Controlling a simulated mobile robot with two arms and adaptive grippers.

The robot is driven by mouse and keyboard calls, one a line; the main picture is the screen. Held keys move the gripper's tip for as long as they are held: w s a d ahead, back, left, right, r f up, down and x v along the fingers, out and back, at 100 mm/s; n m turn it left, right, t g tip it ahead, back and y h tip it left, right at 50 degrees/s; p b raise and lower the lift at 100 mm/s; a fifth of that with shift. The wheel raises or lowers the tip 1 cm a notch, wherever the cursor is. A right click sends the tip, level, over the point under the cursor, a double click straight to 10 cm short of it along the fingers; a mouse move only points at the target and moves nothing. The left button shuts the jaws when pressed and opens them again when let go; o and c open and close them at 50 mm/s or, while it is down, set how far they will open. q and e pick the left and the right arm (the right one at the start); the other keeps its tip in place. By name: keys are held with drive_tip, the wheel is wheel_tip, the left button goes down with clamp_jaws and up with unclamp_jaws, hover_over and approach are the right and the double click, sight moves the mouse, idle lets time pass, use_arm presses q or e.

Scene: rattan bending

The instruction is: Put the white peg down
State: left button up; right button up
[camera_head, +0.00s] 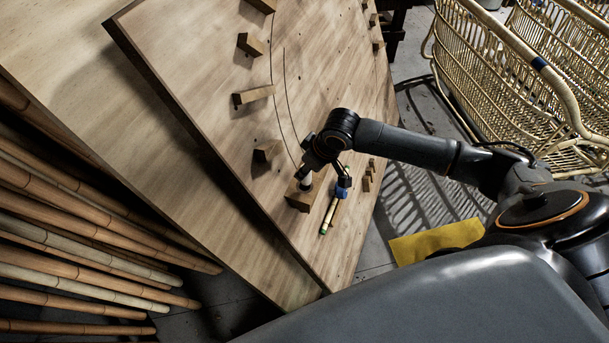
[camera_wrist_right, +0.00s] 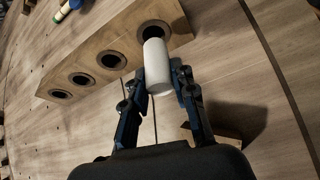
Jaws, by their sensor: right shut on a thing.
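The white peg (camera_wrist_right: 158,68) is a smooth cylinder held between the two blue-black fingers of my right gripper (camera_wrist_right: 162,80). In the right wrist view its far end overlaps the edge of a dark-ringed hole in a wooden block (camera_wrist_right: 92,52); I cannot tell whether it touches or enters the hole. The block has several such holes in a row. In the head view my right gripper (camera_head: 325,172) is low over this block (camera_head: 297,197), near the board's right edge, and the peg is mostly hidden. My left gripper is not in view.
The large wooden board (camera_head: 215,125) carries several wooden blocks (camera_head: 253,95) and curved lines. A thin stick with a green end (camera_head: 328,220) lies beside the holed block. Bamboo poles (camera_head: 90,225) are at left, a rattan frame (camera_head: 500,75) at upper right, a yellow sheet (camera_head: 437,241) on the floor.

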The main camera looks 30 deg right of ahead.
sight(304, 179)
drive_tip(key=shift+w+a+f, duration=0.1)
drive_tip(key=shift+w+f, duration=0.05)
drive_tip(key=shift+f, duration=0.8)
drive_tip(key=shift+w+f, duration=0.1)
drive_tip(key=shift+f, duration=0.8)
drive_tip(key=shift+f, duration=0.1)
drive_tip(key=shift+f, duration=0.4)
drive_tip(key=shift+f, duration=0.1)
drive_tip(key=o, duration=1)
